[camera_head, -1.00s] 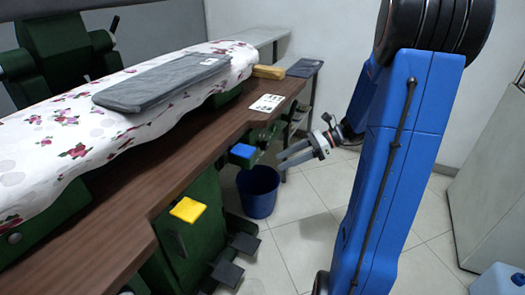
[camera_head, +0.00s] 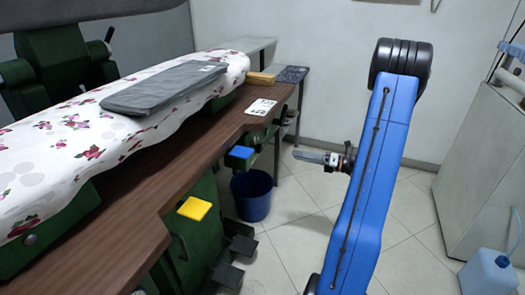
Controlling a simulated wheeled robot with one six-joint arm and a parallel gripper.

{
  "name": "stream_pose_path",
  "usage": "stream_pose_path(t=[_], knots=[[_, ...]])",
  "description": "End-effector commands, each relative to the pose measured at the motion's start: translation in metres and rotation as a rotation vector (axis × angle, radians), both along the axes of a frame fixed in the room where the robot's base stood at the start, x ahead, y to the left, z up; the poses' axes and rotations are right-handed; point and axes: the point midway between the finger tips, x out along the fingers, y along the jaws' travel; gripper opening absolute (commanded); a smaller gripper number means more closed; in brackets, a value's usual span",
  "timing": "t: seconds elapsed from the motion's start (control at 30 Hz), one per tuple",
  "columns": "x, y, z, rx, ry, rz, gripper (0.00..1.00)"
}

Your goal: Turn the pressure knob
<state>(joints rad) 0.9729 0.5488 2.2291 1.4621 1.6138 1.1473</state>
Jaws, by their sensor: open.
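The pressing machine has a green body (camera_head: 190,233) under a brown wooden table edge. I cannot tell for sure which part is the pressure knob. A small round grey knob (camera_head: 30,239) shows on the green part at the lower left, and dark green fittings beside the blue pad (camera_head: 240,152) are too small to make out. My gripper (camera_head: 298,156) is to the right of the blue pad, apart from the machine and over the floor. Its fingers point left, are open and hold nothing. They overlap from this angle.
A yellow pad (camera_head: 194,208) sticks out below the table edge, above dark pedals (camera_head: 228,274). A blue bucket (camera_head: 252,195) stands by the machine. A grey folded cloth (camera_head: 165,88) lies on the floral cover (camera_head: 62,170). Tiled floor is free around the arm.

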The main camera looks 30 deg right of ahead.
Motion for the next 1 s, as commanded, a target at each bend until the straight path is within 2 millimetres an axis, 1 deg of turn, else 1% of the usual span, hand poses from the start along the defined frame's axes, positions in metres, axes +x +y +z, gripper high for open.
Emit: stream_pose_path(t=[0.03,0.7,0.9,1.0], knots=[[0.005,0.006,0.0,0.0,0.0,0.004,0.51],[0.086,0.077,0.0,-0.002,0.0,0.006,0.51],[0.107,0.096,0.0,-0.002,0.0,0.006,0.51],[0.114,0.101,0.0,-0.002,0.0,0.004,0.51]])
